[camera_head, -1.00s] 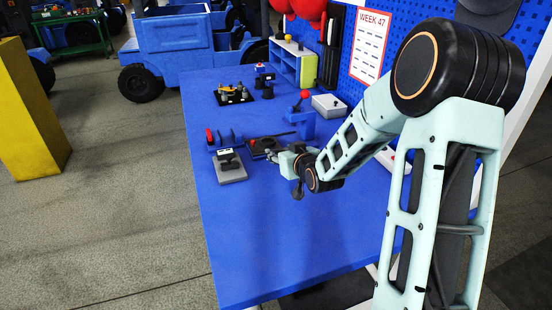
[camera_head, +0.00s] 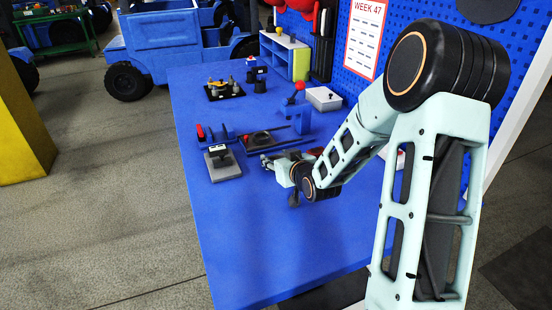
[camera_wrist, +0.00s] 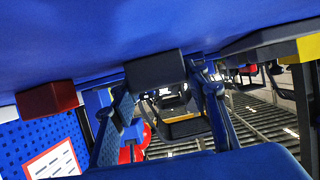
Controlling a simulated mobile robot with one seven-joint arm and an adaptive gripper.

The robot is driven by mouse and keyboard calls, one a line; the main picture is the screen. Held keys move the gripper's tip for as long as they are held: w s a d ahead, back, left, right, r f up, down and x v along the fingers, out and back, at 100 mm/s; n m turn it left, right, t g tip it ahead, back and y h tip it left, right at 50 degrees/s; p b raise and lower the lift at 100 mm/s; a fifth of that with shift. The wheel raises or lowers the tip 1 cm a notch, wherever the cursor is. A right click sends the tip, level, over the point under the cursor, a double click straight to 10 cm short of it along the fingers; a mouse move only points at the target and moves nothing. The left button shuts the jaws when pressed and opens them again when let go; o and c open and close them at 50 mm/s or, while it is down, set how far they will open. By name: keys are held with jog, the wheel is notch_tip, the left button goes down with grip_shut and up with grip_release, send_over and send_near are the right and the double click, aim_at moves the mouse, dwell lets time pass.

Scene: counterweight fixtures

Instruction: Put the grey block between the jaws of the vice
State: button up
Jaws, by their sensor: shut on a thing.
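My gripper (camera_head: 268,161) is low over the blue table, just on the near side of a dark flat fixture. In the wrist view, my gripper's fingers (camera_wrist: 165,95) close on a dark grey block (camera_wrist: 155,68), which shows at their far end against the blue tabletop. In the head view the block is too small to tell from the gripper. A blue fixture with a red handle, seemingly the vice (camera_head: 221,135), stands to the left, beyond the gripper. Its jaw gap is too small to make out.
A grey plate with a black part (camera_head: 224,170) lies left of my gripper. The dark flat fixture (camera_head: 270,139) has a red knob. Farther back stand a red-balled blue fixture (camera_head: 299,102) and a pale box (camera_head: 325,98). The near part of the table (camera_head: 250,245) is clear.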

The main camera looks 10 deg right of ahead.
jog(key=o, duration=1.2)
jog(key=shift+r, duration=0.15)
